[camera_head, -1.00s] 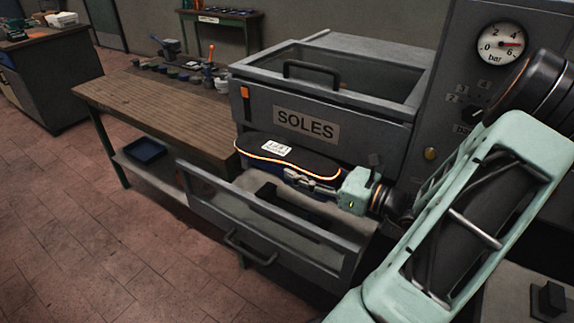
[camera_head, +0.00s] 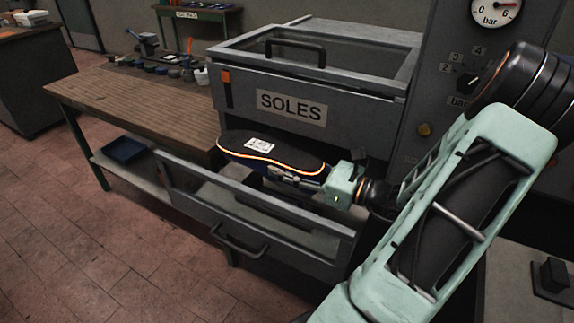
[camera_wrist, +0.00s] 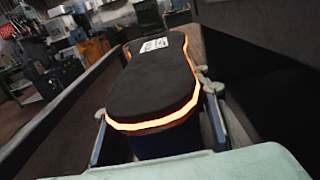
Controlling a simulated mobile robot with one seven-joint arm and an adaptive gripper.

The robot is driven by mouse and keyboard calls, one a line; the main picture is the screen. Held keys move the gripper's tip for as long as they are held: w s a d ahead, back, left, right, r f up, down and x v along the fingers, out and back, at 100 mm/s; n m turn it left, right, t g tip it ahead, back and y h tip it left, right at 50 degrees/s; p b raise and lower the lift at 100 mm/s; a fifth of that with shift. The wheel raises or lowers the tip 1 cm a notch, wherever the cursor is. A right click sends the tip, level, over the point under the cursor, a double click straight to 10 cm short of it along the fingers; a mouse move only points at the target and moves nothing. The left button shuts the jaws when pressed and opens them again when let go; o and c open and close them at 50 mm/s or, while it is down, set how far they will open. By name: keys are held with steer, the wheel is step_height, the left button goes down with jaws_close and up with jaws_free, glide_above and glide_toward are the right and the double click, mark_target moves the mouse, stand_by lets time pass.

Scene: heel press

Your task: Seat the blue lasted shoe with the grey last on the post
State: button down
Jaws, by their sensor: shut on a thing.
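The blue shoe (camera_head: 270,152) is upside down, its dark sole up with a glowing orange edge and a white label on it. A little of its blue upper shows below the sole in the wrist view (camera_wrist: 165,140). My gripper (camera_head: 295,178) is shut on the shoe, one finger along each side, at the end nearer my wrist. The shoe is in the open front of the press, below the SOLES sign. The grey last cannot be made out. The post is not clearly visible; a dark part (camera_head: 262,207) shows below the shoe, behind the lowered front panel.
The press's lowered front panel (camera_head: 190,192) with a handle stands in front of the shoe. The upper windowed cover (camera_head: 360,82) is above and behind it. A gauge panel (camera_head: 450,75) is at the right. A wooden bench (camera_head: 130,100) is at the left.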

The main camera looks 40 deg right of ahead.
steer(key=shift+f+b, duration=1.1)
steer(key=shift+f, duration=1.3)
steer(key=shift+f+b, duration=0.3)
steer(key=shift+f, duration=0.4)
steer(key=c, duration=1.1)
jaws_free()
steer(key=shift+o, duration=0.4)
steer(key=shift+f, duration=0.15)
steer(key=shift+s, duration=0.1)
steer(key=v, duration=1.1)
steer(key=shift+s+d, duration=0.15)
steer(key=shift+s, duration=0.2)
